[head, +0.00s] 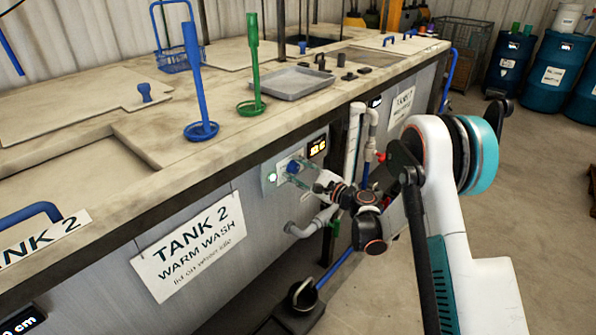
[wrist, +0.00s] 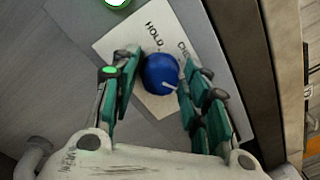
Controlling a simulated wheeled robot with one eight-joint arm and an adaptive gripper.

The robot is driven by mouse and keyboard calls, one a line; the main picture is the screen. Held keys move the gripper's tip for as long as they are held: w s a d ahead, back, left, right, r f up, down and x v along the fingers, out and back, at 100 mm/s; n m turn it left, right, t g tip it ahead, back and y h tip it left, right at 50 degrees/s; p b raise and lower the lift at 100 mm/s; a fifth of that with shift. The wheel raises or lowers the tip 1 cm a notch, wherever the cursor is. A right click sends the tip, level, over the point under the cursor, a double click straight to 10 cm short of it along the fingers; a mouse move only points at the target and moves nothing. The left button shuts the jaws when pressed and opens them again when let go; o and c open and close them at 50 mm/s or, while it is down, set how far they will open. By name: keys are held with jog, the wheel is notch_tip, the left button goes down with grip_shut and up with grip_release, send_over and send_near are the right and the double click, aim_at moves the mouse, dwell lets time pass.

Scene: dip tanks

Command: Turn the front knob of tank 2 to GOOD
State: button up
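The front knob of tank 2 is a round blue knob (wrist: 158,72) with a short white pointer mark on its lower right in the wrist view. It sits on a pale plate (wrist: 113,42) whose readable words are HOLD and a partly hidden one starting "CHE"; I cannot see GOOD. My gripper (wrist: 158,68) is open, its green-padded fingers on either side of the knob. The right finger looks very close to the knob; contact is unclear. In the head view the blue knob (head: 293,167) is small at my gripper (head: 297,174), below the tank's top edge.
A lit display (head: 317,147) and a green light (wrist: 117,2) are near the knob. Pipes (head: 305,229) run below and right of it. The tank 2 sign (head: 190,246) hangs left. Blue and green handled tools (head: 201,131) and a metal tray (head: 298,83) stand on top.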

dwell(0.3)
jog(key=v, duration=1.2)
jog(key=s+d+r+n+g+h, duration=0.25)
jog(key=s+r+n+h, duration=0.35)
jog(key=s+r+n, duration=0.45)
jog(key=s+d+r+n+g+h, duration=0.1)
jog(key=s+d+n+h, duration=0.2)
jog(key=s, duration=1)
jog(key=s+d+r+n+h, duration=0.1)
jog(key=s+d+n+h, duration=0.2)
jog(key=s, duration=1)
jog(key=d+h, duration=0.2)
jog(key=d, duration=0.3)
jog(key=shift+d+r+g, duration=0.15)
jog(key=shift+d+g, duration=0.2)
jog(key=shift+d, duration=0.05)
jog(key=shift+n, duration=0.25)
